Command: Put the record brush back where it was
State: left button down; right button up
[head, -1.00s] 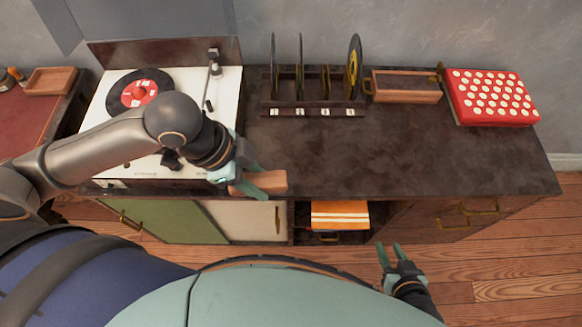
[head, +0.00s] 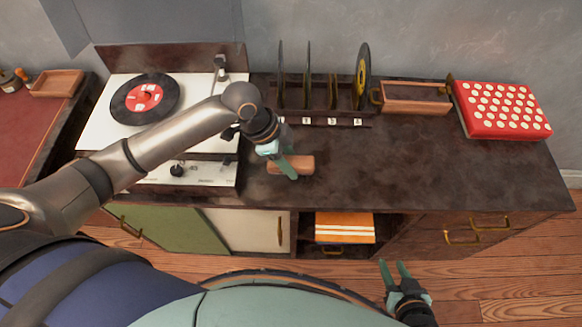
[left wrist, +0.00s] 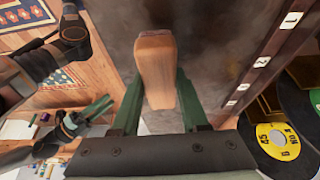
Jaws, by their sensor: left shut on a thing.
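The record brush (head: 303,165) is a wooden block with rounded edges. My left gripper (head: 287,167) is shut on it, above the dark cabinet top near its front edge. In the left wrist view the brush (left wrist: 157,75) lies between the two green fingers, its far end reaching past them. I cannot tell whether it touches the top. My right gripper (head: 394,270) is open and empty, low in front of the cabinet.
A record rack (head: 315,118) with numbered labels holds several records. Right of it are an open wooden box (head: 415,106) and a red dotted case (head: 502,110). A turntable (head: 100,130) with a record stands left. The cabinet top (head: 400,165) is clear at centre right.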

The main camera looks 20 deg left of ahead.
pick_arm(q)
jog(key=shift+w+f, duration=0.35)
jog(key=shift+f, duration=1.55)
jog(key=shift+f, duration=0.1)
